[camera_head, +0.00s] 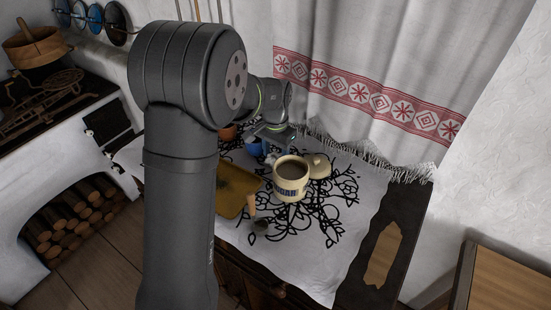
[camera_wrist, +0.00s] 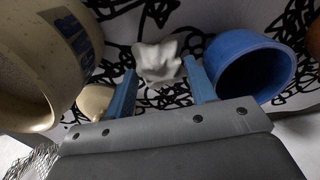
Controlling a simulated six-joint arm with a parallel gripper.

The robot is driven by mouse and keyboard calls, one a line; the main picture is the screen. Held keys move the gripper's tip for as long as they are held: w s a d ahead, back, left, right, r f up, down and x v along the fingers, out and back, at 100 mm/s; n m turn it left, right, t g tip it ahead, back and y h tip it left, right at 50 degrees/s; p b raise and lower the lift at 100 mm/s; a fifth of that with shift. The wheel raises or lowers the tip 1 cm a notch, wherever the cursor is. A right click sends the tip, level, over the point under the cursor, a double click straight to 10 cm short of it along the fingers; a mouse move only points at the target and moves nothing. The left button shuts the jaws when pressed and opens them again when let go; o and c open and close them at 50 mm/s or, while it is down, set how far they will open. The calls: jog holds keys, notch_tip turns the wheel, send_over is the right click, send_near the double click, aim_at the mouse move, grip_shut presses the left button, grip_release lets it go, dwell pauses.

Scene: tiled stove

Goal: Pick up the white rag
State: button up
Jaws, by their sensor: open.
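The white rag (camera_wrist: 159,62) is a small crumpled lump on the patterned cloth, seen in the wrist view just beyond and between my fingertips. My gripper (camera_wrist: 157,85) is open, with one blue finger on each side of the near part of the gap, and nothing is clasped. In the head view my gripper (camera_head: 272,140) is low over the table behind the cream jar, and its fingers are mostly hidden. A small pale patch beside it there may be the rag, but I cannot tell.
A cream jar (camera_head: 291,178) stands close to my gripper, with its lid (camera_head: 319,166) beside it. A blue cup (camera_wrist: 249,66) lies close to the right finger. The front right of the patterned cloth (camera_head: 345,240) is clear.

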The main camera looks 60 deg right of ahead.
aim_at(276, 155)
jog(key=shift+f, duration=0.5)
jog(key=c, duration=0.6)
jog(key=shift+r, duration=0.1)
notch_tip(276, 155, up, 10)
jog(key=shift+f, duration=0.1)
